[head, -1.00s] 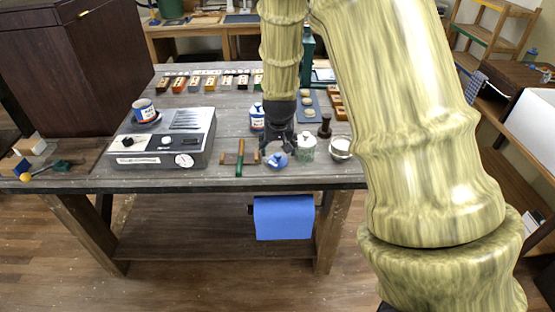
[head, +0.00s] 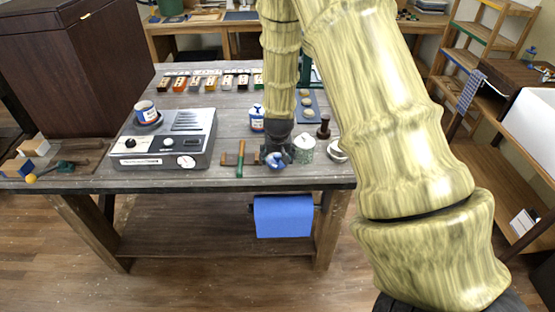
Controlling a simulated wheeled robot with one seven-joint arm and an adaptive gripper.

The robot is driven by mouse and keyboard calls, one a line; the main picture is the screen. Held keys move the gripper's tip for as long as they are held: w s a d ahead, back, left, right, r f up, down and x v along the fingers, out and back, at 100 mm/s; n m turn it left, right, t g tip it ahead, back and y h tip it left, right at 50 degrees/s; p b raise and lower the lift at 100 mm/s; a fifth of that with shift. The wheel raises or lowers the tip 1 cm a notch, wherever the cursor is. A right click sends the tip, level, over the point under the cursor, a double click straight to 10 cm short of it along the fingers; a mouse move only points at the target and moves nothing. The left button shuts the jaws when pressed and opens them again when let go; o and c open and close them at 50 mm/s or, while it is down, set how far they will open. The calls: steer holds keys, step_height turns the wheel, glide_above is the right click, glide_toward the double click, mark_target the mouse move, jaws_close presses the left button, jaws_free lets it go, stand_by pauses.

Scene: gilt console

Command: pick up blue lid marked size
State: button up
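A small blue lid-like object (head: 275,162) lies near the front edge of the workbench. Any marking on it is too small to read. My gripper (head: 274,157) points down at it from above, with dark fingers close around or touching it. The gripper partly hides the object, and I cannot tell whether the fingers have closed on it. The object appears still at table level.
A pale green jar (head: 303,149) stands close right of my gripper, with a white bowl (head: 336,151) beyond. A green-and-brown wooden piece (head: 240,158) lies close left. A blue-and-white jar (head: 256,118) stands behind. A grey device (head: 165,140) sits farther left on the workbench (head: 225,181).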

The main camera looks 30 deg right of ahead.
steer(key=shift+w+d+f, duration=0.1)
steer(key=shift+w+f, duration=0.05)
steer(key=shift+f, duration=0.25)
steer(key=c, duration=0.5)
steer(key=shift+r, duration=0.15)
